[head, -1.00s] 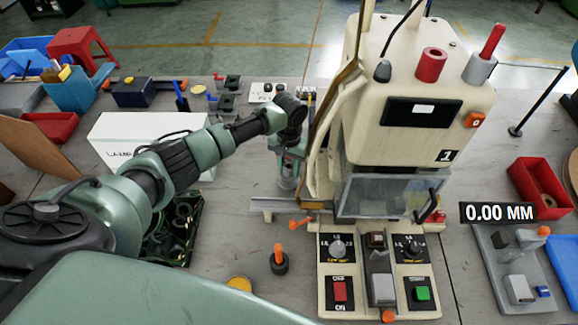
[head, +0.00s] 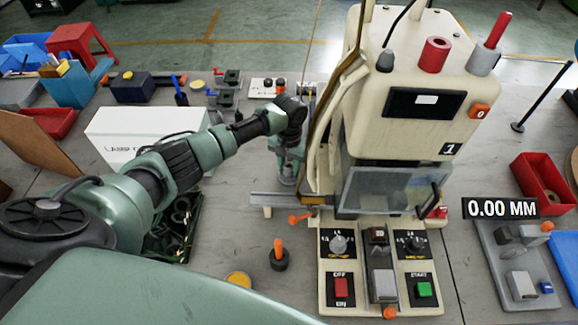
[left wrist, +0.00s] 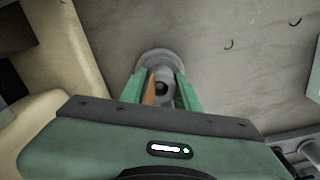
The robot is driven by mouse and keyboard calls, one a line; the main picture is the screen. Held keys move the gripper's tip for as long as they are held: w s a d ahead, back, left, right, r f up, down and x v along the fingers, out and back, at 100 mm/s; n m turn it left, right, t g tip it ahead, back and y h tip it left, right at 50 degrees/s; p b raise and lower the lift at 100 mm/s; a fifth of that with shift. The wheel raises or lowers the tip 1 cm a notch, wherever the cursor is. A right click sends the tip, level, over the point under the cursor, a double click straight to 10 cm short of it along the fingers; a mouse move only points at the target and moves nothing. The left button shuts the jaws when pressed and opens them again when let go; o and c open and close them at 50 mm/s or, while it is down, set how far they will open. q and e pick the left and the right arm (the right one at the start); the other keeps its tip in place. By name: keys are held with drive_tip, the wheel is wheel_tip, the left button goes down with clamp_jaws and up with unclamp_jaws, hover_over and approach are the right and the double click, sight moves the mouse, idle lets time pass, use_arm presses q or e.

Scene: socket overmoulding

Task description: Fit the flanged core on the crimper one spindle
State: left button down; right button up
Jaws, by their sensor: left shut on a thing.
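Crimper one (head: 410,55) is the tall cream machine marked "1", right of centre in the head view. My left gripper (head: 289,163) points down just beyond the crimper's left side. It is shut on a grey round part, which I take to be the flanged core (head: 288,179). In the left wrist view, a wide flange (left wrist: 157,56) and a dark central hole show between the green fingers (left wrist: 161,92). I cannot tell whether the part is resting on something or held clear. I cannot make out the spindle. My right gripper is not in view.
A grey rail (head: 280,200) sticks out left of the crimper. A black base with an orange peg (head: 279,260) stands in front. A white box (head: 115,130) and a dark tray of rings (head: 185,225) lie left. A red bin (head: 540,185) is right.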

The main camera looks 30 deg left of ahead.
sight(289, 168)
use_arm(q)
drive_tip(key=shift+f, duration=0.25)
drive_tip(key=c, duration=0.9)
unclamp_jaws()
drive_tip(key=shift+c, duration=0.2)
drive_tip(key=shift+r+b, duration=0.4)
drive_tip(key=shift+r, duration=3.5)
